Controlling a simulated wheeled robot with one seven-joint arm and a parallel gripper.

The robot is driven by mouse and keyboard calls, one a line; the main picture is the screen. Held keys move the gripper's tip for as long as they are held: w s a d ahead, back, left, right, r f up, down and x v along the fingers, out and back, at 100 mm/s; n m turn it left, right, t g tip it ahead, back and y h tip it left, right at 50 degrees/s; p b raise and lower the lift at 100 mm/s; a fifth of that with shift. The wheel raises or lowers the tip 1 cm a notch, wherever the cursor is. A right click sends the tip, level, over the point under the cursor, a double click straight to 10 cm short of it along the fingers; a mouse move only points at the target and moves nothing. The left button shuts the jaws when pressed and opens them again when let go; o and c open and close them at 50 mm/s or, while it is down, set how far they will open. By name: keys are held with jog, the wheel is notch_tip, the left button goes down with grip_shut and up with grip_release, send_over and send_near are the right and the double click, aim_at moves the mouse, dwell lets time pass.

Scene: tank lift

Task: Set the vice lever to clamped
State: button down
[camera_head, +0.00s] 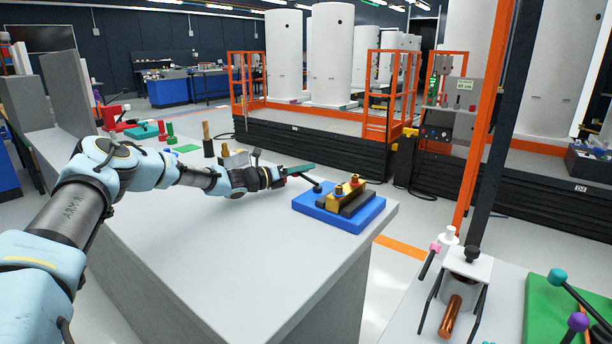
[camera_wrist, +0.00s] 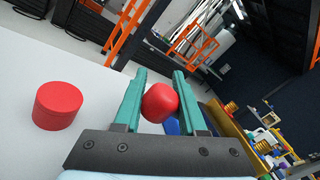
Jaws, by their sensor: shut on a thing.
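The vice (camera_head: 347,190) has brass-coloured jaws and a dark block on a blue base plate (camera_head: 331,216), at the far right corner of the grey bench. A thin dark lever with a round end (camera_head: 317,188) shows at its left side. My gripper (camera_head: 308,168) reaches in from the left, low over the bench beside the vice. In the wrist view its teal fingers (camera_wrist: 160,80) are closed on a red ball-shaped knob (camera_wrist: 159,103). A bit of blue shows behind the knob. The lever's rod is mostly hidden there, and its exact setting is hard to tell.
In the wrist view a red cylinder (camera_wrist: 58,106) stands to the left. A red vice-like fixture (camera_head: 113,118) and small coloured pieces sit at the bench's far left end. Another bench with a green plate (camera_head: 560,310) is at lower right. The bench's front is clear.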

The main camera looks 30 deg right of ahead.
jog(key=shift+s+d+f+m+g+y+b, duration=0.15)
jog(key=shift+d+m+g+b, duration=0.3)
jog(key=shift+g+b, duration=0.25)
jog(key=shift+s+d+f+m+g+y+b, duration=0.1)
jog(key=shift+d+f+m+g+b, duration=0.2)
jog(key=shift+g+b, duration=0.4)
jog(key=shift+s+d+f+m+g+y+b, duration=0.15)
jog(key=shift+d+m+g+b, duration=0.25)
jog(key=shift+m+g+b, duration=0.3)
jog(key=shift+s+d+r+m+g+y+b, duration=0.2)
jog(key=shift+d+m+g+y+b, duration=0.15)
jog(key=shift+g+b, duration=0.4)
jog(key=shift+s+d, duration=0.1)
jog(key=shift+s, duration=0.05)
jog(key=c, duration=0.5)
grip_release()
jog(key=shift+r, duration=0.1)
jog(key=shift+r, duration=0.1)
jog(key=shift+w+a, duration=0.3)
jog(key=shift+a, duration=0.05)
jog(key=b+v, duration=0.2)
jog(key=v, duration=0.8)
